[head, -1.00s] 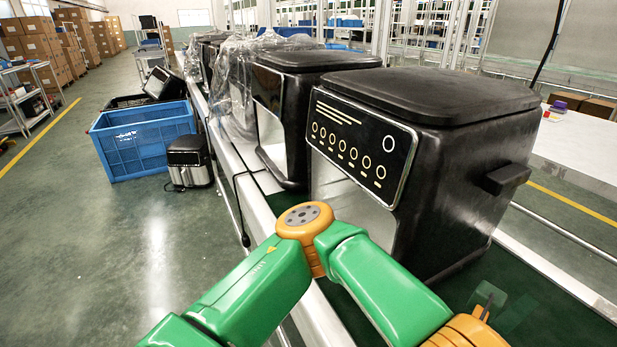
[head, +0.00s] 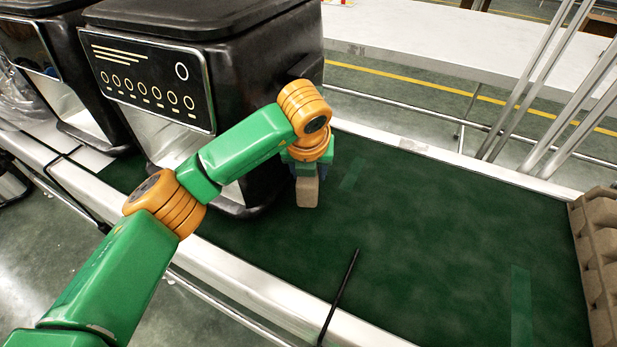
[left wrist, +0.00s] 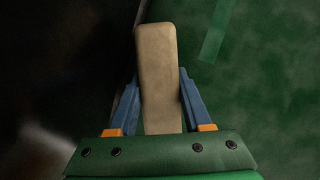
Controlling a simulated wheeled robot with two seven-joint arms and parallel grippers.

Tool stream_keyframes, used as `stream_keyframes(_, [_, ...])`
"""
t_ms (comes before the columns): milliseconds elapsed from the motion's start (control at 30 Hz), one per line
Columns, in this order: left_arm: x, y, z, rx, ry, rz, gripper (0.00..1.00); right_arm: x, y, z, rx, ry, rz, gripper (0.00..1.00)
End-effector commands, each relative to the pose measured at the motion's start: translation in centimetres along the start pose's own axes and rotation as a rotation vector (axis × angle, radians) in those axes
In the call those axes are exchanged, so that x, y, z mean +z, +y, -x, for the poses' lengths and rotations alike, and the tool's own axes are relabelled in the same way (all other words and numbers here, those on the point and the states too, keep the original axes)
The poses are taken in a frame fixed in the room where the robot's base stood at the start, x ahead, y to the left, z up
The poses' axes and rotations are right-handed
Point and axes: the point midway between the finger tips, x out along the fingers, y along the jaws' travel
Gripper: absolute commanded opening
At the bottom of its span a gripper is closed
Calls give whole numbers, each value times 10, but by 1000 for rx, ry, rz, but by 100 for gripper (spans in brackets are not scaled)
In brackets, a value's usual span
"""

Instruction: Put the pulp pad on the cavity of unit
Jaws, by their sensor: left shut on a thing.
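My left gripper (head: 308,170) hangs over the green belt, just right of the nearest black fryer unit (head: 225,75). It is shut on a tan, block-shaped pulp pad (head: 307,194), which points down from the fingers. In the left wrist view the pulp pad (left wrist: 158,70) stands lengthwise between the two blue fingers of the gripper (left wrist: 160,100). The unit has a control panel (head: 150,80) on its front, with a pale opening below it that my arm partly covers. I cannot see inside the cavity. My right gripper is not in view.
A second black fryer (head: 40,70) stands left of the unit. Brown moulded pulp pieces (head: 600,250) stand at the right edge. A thin black rod (head: 340,295) rises at the front rail. The green belt (head: 430,230) is clear between the unit and the pulp pieces.

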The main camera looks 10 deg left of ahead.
Motion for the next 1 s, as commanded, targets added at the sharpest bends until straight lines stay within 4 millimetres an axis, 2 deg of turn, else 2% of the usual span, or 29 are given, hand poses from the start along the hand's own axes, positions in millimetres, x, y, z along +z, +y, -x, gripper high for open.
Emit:
stream_keyframes(100, [-9,1,-20,3,6,-1,0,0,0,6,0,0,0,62])
stream_keyframes(200, [-12,1,-30,2,3,0,0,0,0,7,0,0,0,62])
stream_keyframes(533, [-15,0,-35,1,1,0,0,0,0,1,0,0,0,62])
stream_keyframes(567, [-14,0,-35,1,2,0,52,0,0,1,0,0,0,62])
stream_keyframes(667, [-14,0,-34,1,2,0,79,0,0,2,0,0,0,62])
stream_keyframes(933, [-14,0,-33,1,2,0,79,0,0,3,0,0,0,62])
stream_keyframes(1000, [-11,0,-26,1,2,0,79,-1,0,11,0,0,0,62])
